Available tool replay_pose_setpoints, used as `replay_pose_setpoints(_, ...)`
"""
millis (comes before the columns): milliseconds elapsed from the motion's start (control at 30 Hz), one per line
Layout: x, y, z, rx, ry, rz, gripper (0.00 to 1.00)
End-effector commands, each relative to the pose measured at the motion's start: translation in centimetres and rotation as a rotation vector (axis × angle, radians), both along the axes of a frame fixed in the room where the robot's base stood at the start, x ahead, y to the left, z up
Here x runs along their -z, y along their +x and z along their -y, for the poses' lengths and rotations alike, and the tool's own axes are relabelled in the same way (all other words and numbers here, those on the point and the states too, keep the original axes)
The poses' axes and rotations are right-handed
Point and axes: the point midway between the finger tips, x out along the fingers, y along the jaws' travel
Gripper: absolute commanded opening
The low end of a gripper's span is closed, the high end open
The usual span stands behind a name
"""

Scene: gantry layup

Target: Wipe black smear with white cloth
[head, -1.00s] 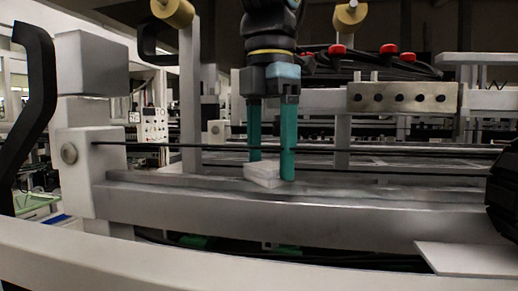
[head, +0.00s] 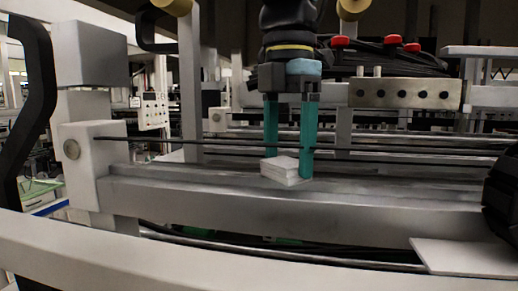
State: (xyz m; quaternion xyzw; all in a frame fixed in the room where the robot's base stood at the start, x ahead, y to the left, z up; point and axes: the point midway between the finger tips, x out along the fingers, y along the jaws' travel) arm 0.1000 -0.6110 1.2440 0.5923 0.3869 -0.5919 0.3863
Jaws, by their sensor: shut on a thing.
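A folded white cloth (head: 281,171) is between the teal fingers of my gripper (head: 288,172). My gripper points straight down and is shut on the cloth. The cloth is at the top face of the grey metal beam (head: 330,198), apparently touching it, though a small gap cannot be ruled out. I cannot make out a clear black smear; the beam's top shows only darker grey patches, and the spot under the cloth is hidden.
A thin dark rod (head: 400,150) runs across, close to the fingers. A white upright post (head: 190,90) stands left of my gripper. A metal block with holes (head: 404,94) is behind at right. A white plate (head: 465,257) lies at the front right.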

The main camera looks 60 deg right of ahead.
Motion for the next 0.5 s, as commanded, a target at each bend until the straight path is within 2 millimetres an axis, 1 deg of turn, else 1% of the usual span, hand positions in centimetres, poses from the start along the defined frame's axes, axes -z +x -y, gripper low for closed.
replay_pose_setpoints(33, -0.1, 0.5, -0.2, -0.003, -0.001, 0.000, 0.32)
replay_pose_setpoints(200, -0.2, 1.9, -0.6, -0.002, -0.001, 0.000, 0.32)
replay_pose_setpoints(500, -0.2, 2.9, -1.0, -0.002, -0.001, 0.001, 0.32)
